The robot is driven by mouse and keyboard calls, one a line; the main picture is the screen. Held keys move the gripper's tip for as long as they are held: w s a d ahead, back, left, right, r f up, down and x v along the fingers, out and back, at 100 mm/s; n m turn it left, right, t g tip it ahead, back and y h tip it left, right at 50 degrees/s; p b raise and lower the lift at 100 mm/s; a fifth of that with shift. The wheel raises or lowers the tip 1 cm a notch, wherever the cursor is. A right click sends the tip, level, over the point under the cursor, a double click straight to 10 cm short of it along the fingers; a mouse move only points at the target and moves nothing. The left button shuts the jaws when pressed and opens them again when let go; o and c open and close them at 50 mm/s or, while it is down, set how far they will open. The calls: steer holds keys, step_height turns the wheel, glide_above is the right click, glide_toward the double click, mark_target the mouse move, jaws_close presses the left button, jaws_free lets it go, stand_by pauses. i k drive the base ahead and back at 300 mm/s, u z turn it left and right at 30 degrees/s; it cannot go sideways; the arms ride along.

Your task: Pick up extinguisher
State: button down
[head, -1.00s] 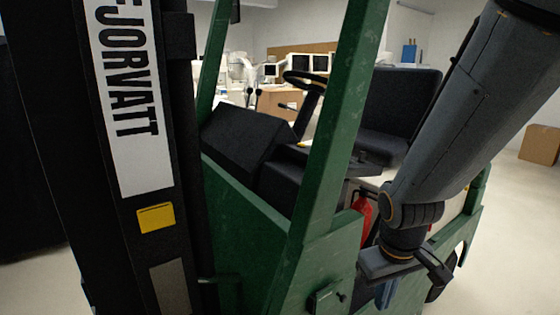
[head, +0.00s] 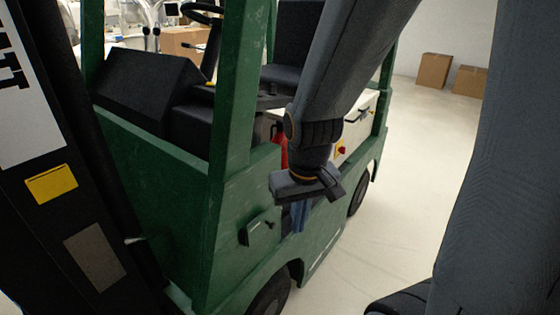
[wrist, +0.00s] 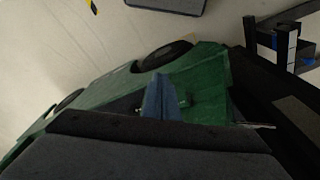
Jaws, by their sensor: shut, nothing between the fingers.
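The red extinguisher (head: 281,148) shows only as a narrow red strip inside the green cart (head: 190,200), behind my arm's wrist. Most of it is hidden by my arm and the cart's side. My gripper (head: 298,217) points down at the cart's outer side, to the right of the front post and in front of the extinguisher in the head view. Its blue fingers are together and empty. In the wrist view the closed fingers (wrist: 163,92) stand over the green side of the cart. I see no extinguisher in the wrist view.
The cart's green post (head: 237,90) and dark seat (head: 293,45) are close by. A black mast with a yellow label (head: 51,184) stands at the left. Cardboard boxes (head: 433,70) sit far back on the right. The floor (head: 410,180) right of the cart is clear.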

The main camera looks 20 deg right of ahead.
mark_target(279, 138)
steer(key=k, duration=0.6)
steer(key=z, duration=0.65)
steer(key=i, duration=0.4)
steer(key=z, duration=1)
steer(key=i, duration=1.3)
steer(key=u, duration=0.9)
steer(key=i, duration=0.6)
steer(key=u, duration=0.65)
